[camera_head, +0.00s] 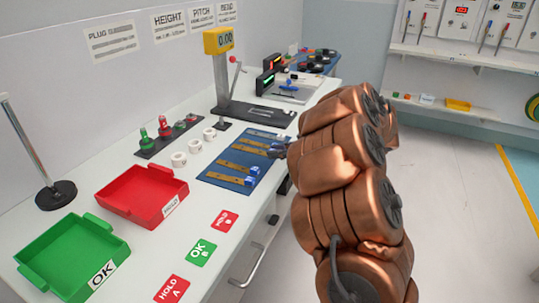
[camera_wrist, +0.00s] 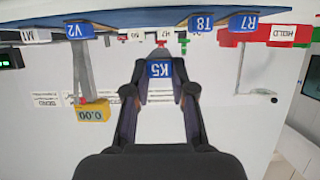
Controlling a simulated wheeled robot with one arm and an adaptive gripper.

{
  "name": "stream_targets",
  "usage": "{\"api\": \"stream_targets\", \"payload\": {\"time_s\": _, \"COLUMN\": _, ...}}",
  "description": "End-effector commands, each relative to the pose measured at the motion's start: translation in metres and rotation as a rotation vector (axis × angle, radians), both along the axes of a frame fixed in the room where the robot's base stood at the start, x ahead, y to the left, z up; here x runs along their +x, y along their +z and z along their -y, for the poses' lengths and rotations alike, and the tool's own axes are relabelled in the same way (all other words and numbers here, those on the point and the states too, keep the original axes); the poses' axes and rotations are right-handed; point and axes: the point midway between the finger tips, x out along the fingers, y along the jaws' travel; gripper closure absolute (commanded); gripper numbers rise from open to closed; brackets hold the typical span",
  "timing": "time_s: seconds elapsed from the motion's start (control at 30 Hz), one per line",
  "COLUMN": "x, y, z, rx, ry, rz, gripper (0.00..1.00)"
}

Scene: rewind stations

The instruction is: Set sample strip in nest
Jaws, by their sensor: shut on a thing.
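My gripper (camera_wrist: 157,85) is shut on a sample strip with a blue K5 tag (camera_wrist: 158,70), seen between its fingertips in the wrist view. In the head view my gripper (camera_head: 278,152) is at the right edge of the blue mat (camera_head: 211,171), largely hidden by my arm; the held strip cannot be made out there. Other tan strips (camera_head: 233,182) with blue tags lie on the mat. Tags V2 (camera_wrist: 80,31), T8 (camera_wrist: 202,23) and R7 (camera_wrist: 243,23) show in the inverted wrist view. I cannot tell for certain which fixture is the nest.
White rings (camera_head: 179,160) stand left of the mat. A red tray (camera_head: 140,192), green tray (camera_head: 68,258) and OK and HOLD cards (camera_head: 202,252) are nearer.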

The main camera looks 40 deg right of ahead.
Motion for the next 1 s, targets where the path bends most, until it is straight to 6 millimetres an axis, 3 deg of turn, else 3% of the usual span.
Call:
{"api": "stream_targets", "payload": {"time_s": 0.2, "x": 0.032, "y": -0.003, "z": 0.003, "rx": 0.0, "ry": 0.002, "rz": 0.0, "gripper": 1.0}}
{"api": "stream_targets", "payload": {"time_s": 0.5, "x": 0.049, "y": -0.005, "z": 0.004, "rx": 0.001, "ry": 0.002, "rz": 0.0, "gripper": 1.0}}
{"api": "stream_targets", "payload": {"time_s": 0.73, "x": 0.048, "y": -0.039, "z": 0.005, "rx": 0.003, "ry": -0.001, "rz": -0.001, "gripper": 1.0}}
{"api": "stream_targets", "payload": {"time_s": 1.0, "x": 0.047, "y": -0.04, "z": 0.005, "rx": 0.0, "ry": -0.001, "rz": 0.0, "gripper": 1.0}}
